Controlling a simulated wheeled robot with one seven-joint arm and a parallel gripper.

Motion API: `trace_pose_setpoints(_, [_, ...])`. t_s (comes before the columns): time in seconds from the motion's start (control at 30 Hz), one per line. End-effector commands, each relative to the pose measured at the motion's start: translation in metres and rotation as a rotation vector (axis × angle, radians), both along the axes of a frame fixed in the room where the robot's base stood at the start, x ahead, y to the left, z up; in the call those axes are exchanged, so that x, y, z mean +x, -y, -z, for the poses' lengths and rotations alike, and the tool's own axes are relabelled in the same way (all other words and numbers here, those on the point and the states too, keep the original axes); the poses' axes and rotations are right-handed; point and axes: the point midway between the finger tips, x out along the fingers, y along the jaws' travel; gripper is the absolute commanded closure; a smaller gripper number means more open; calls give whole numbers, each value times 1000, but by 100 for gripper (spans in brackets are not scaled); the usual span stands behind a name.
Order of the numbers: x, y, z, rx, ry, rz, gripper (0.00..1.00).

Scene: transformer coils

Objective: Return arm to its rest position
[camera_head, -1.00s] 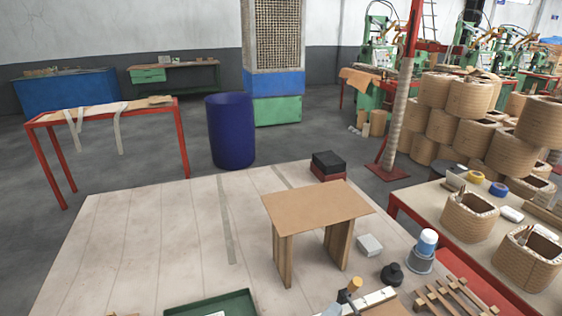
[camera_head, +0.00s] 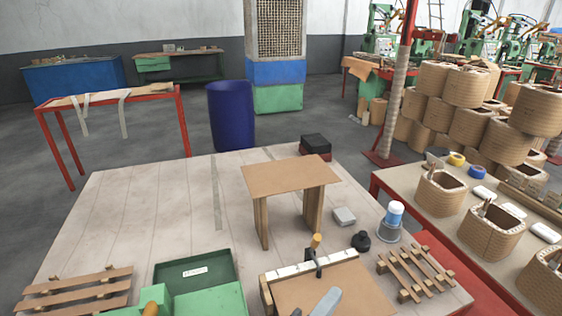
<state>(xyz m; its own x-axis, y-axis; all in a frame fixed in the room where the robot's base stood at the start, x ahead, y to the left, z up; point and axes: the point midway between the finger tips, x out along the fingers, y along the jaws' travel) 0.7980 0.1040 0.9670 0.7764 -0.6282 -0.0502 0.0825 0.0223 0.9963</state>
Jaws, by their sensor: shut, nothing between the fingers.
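My arm and gripper do not show clearly in the head view, so I cannot tell from it what pose the arm has. The pale worktable (camera_head: 120,215) fills the near part of the view. On it stands a small brown board bench (camera_head: 290,174) on two upright legs. A green tray (camera_head: 195,269) with a white label lies at the near left of the bench. A brown board with a white-edged back rail (camera_head: 335,285) lies at the near edge, with a grey-blue object (camera_head: 326,303) cut off by the frame.
A slatted wooden rack (camera_head: 75,292) lies at the left, another (camera_head: 415,270) at the right. A blue cup (camera_head: 394,213), black knob (camera_head: 360,240) and black-and-red box (camera_head: 315,146) stand on the table. Coils (camera_head: 440,193) fill the right side table. The table's left middle is clear.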

Motion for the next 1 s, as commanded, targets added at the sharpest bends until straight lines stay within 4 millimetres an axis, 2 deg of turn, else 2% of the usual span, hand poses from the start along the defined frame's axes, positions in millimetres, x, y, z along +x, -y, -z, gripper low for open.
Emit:
trace_pose_setpoints(0.37, [27, -46, 2, 162, 39, -238, 100])
trace_pose_setpoints(0.57, [23, -70, 22, 330, 35, -415, 100])
trace_pose_setpoints(0.67, [11, -77, 38, 447, 30, -507, 100])
trace_pose_setpoints(0.77, [-10, -80, 54, 594, 27, -593, 100])
trace_pose_setpoints(0.9, [-52, -72, 67, 832, 47, -681, 100])
trace_pose_setpoints(1.0, [-86, -60, 66, 997, 81, -713, 100])
